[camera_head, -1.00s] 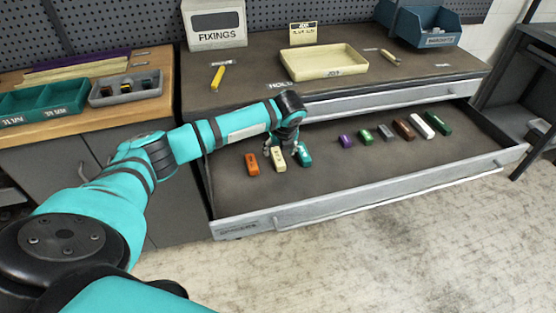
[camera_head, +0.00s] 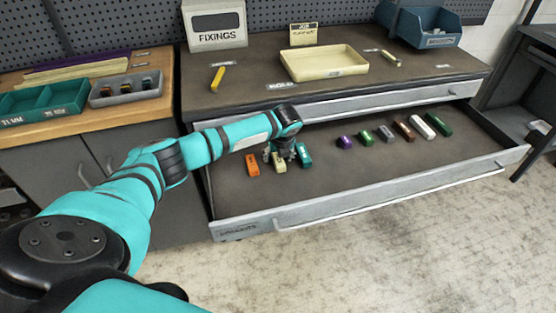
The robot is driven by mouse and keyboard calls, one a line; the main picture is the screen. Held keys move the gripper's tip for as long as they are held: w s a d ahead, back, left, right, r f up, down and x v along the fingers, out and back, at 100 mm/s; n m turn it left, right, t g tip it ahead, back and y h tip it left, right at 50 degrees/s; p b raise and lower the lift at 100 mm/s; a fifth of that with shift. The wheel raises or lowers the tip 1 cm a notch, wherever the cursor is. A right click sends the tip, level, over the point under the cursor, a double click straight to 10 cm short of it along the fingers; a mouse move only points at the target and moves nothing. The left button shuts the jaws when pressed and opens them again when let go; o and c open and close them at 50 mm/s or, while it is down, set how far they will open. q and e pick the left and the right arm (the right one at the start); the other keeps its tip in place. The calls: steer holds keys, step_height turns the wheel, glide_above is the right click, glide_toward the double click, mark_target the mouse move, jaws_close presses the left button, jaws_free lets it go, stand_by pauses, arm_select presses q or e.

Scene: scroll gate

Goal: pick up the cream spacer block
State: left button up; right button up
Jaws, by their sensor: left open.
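The cream spacer block (camera_head: 279,168) lies in the open drawer (camera_head: 330,180), between an orange block (camera_head: 252,164) on its left and a teal block (camera_head: 304,155) on its right. My left gripper (camera_head: 279,157) points down right over the cream block and hides its far end. Its jaws are open. I cannot tell whether the fingers touch the block or its neighbours. My right gripper is not in the view.
Several other blocks, among them a purple one (camera_head: 344,142) and a white one (camera_head: 422,126), lie farther right in the drawer. A cream tray (camera_head: 352,68) and a yellow marker-like tool (camera_head: 217,77) are on the bench top above. The drawer's front part is clear.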

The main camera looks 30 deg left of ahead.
arm_select(q)
jaws_close()
stand_by(0.5)
